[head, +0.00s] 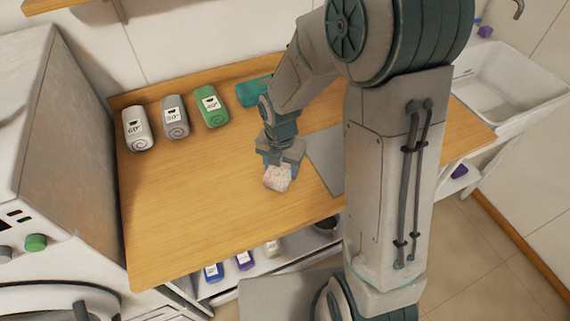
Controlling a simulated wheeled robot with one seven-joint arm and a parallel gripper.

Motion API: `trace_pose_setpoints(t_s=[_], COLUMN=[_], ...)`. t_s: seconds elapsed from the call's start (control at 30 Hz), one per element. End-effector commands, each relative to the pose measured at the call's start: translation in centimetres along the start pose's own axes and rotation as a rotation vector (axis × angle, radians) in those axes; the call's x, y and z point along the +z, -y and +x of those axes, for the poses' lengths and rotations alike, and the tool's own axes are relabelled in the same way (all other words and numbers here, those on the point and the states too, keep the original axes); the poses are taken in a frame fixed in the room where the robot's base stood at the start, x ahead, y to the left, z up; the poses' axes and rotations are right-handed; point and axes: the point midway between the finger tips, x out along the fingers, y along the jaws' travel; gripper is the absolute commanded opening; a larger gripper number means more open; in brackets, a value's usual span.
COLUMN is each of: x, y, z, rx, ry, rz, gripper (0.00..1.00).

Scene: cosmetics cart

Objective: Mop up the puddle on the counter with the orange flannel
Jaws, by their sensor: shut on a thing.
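My gripper (278,160) is over the wooden counter (200,215), right of its middle, pointing down. It is shut on a crumpled pale pink and white cloth (277,178), which hangs below the fingers at or just above the wood. No puddle shows clearly on the bare wood. My arm hides part of the counter's right side.
Several labelled rolled towels, white (136,128), grey (175,115) and green (211,106), line the back. A teal item (252,92) lies beside them. A flat grey panel (325,155) is partly behind my arm. A washing machine (75,160) stands left, a sink (500,85) right.

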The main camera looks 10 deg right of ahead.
Motion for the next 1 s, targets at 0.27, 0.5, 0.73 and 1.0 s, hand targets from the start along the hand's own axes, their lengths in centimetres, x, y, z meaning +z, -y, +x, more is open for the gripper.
trace_pose_setpoints(t_s=[0.27, 0.5, 0.73, 1.0], x=[-1.6, -2.0, -2.0, -2.0], y=[-1.5, -2.0, -1.9, -2.0], z=[0.0, -0.2, -2.2, -5.0], rx=[0.000, 0.000, 0.000, 0.000], ry=[-0.003, -0.002, -0.001, -0.001], rz=[-0.003, -0.001, 0.000, -0.002], gripper=[0.38, 0.38, 0.38, 0.38])
